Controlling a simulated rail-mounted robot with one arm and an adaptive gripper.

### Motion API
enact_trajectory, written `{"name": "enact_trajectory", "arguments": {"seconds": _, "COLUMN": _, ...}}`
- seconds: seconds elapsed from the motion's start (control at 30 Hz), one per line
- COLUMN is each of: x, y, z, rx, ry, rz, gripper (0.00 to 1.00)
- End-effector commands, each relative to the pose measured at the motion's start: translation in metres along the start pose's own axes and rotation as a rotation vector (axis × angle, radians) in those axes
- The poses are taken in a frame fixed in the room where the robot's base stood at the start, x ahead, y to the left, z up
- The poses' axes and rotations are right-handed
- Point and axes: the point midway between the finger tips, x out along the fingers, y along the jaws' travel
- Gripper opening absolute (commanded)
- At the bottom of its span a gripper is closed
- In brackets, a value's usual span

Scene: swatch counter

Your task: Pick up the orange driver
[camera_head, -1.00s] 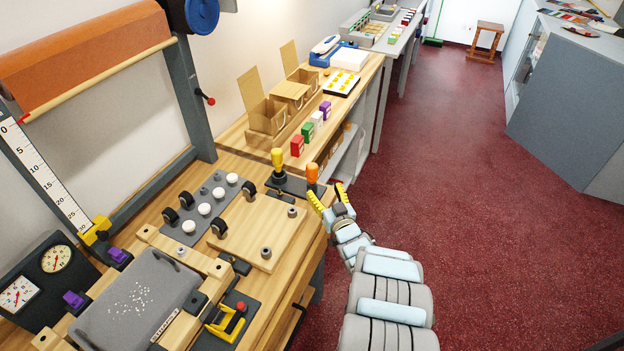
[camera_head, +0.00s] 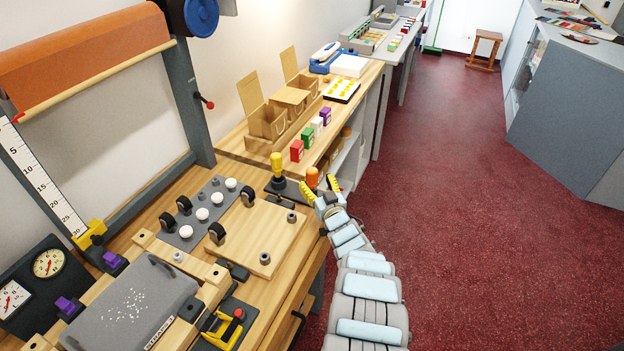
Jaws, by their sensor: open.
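The orange driver (camera_head: 312,176) stands upright near the right edge of the wooden counter, its orange handle on top. My gripper (camera_head: 319,186) is open, with its yellow fingers spread. One finger is to the left of and in front of the driver, the other to its right. The driver's lower part is hidden behind my gripper, and I cannot tell whether the fingers touch it. A similar driver with a yellow handle (camera_head: 277,165) stands just to the left on a dark base.
A wooden board (camera_head: 262,238) with posts lies in front of the driver. A grey panel (camera_head: 183,230) with white knobs is to its left. Small coloured boxes, including a red one (camera_head: 297,150), stand behind on the counter. The red floor at right is clear.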

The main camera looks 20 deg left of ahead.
Motion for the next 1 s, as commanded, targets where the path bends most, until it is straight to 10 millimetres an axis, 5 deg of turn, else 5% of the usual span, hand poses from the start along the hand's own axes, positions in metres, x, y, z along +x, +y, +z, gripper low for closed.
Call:
{"name": "enact_trajectory", "arguments": {"seconds": 0.6, "x": 0.040, "y": 0.000, "z": 0.004, "rx": -0.003, "ry": 0.003, "rz": 0.000, "gripper": 0.70}}
{"name": "enact_trajectory", "arguments": {"seconds": 1.0, "x": 0.044, "y": 0.000, "z": 0.001, "rx": -0.001, "ry": 0.000, "rz": 0.002, "gripper": 0.67}}
